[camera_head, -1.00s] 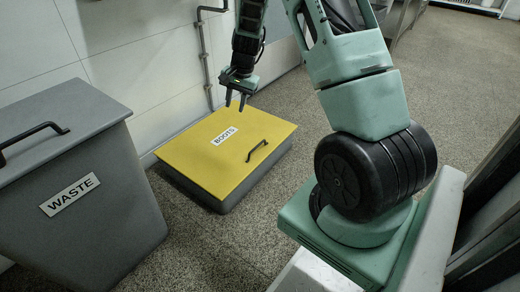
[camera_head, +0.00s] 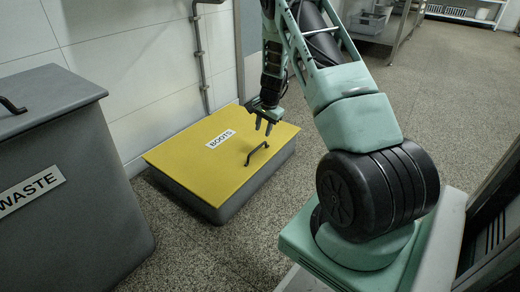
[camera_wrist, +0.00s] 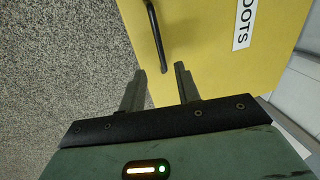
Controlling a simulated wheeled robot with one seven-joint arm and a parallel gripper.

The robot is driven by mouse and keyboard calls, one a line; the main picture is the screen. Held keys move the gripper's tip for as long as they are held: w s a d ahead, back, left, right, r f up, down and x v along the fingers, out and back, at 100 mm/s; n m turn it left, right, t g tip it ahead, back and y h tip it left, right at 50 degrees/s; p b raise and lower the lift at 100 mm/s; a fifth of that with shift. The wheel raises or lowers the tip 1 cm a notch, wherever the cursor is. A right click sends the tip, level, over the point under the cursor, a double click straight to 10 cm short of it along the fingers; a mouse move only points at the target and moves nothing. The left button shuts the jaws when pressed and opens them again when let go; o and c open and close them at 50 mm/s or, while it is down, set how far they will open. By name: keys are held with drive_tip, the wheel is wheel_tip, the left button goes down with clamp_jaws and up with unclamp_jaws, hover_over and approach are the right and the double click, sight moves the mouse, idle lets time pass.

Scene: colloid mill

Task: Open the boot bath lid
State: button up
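The boot bath is a low grey box with a flat yellow lid (camera_head: 190,165) labelled BOOTS, and the lid lies shut. A black bar handle (camera_head: 257,153) stands near the lid's right edge. My gripper (camera_head: 264,131) hangs above the lid's far right part, a little beyond the handle, fingers pointing down. In the wrist view my gripper (camera_wrist: 160,85) shows two fingers apart with nothing between them. The handle (camera_wrist: 156,35) lies ahead of the fingertips there, and a gap is visible between them.
A grey waste bin (camera_head: 65,180) with a black lid handle stands at the left. A tiled wall with a pipe (camera_head: 200,55) runs behind the boot bath. Speckled floor (camera_head: 225,245) is clear in front of it. A metal table (camera_head: 375,25) stands at the back.

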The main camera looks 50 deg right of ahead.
sight(259, 147)
drive_tip(key=f+b, duration=0.1)
drive_tip(key=f, duration=0.1)
drive_tip(key=w+f+b, duration=0.1)
drive_tip(key=f, duration=0.2)
drive_tip(key=f+b, duration=0.2)
drive_tip(key=f, duration=0.1)
drive_tip(key=shift+w, duration=0.3)
drive_tip(key=shift+a, duration=0.1)
clamp_jaws()
